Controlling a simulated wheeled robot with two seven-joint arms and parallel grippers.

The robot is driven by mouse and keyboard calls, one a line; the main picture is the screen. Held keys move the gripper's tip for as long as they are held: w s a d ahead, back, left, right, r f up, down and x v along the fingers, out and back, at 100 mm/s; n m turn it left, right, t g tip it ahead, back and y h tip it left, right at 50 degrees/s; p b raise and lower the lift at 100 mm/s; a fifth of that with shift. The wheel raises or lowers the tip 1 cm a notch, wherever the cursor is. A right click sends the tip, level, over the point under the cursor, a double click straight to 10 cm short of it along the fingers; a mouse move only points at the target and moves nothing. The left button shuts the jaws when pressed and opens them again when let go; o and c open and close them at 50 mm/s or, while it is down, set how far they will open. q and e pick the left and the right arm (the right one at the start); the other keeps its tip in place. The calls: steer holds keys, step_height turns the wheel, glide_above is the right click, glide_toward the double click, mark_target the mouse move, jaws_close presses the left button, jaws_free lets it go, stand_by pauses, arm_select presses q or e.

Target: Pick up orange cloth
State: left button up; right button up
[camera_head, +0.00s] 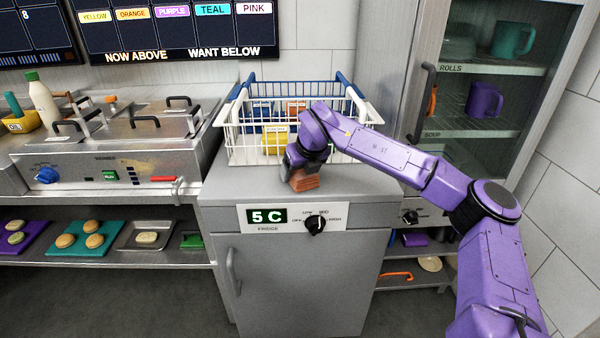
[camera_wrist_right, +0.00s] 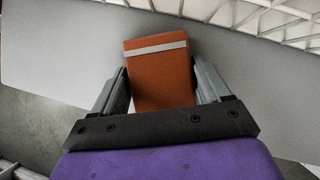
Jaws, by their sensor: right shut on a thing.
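The orange cloth (camera_wrist_right: 160,78) looks like a folded orange block with a pale stripe near its far end. In the right wrist view it sits between the two fingers of my right gripper (camera_wrist_right: 163,85), which is shut on it. In the head view the cloth (camera_head: 304,183) shows under my right gripper (camera_head: 297,168), at the front of the grey fridge top, just in front of the white wire basket. I cannot tell whether it touches the top. My left gripper is not in view.
The white wire basket (camera_head: 243,148) with blue handles holds yellow, blue and orange items. A steel warmer (camera_head: 108,158) stands to the left. A glass-door cabinet (camera_head: 490,70) with mugs stands to the right. The fridge top's front left (camera_head: 235,188) is clear.

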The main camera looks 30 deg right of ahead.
step_height(320, 180, up, 28)
steer(key=p, duration=0.4)
steer(key=shift+r, duration=0.1)
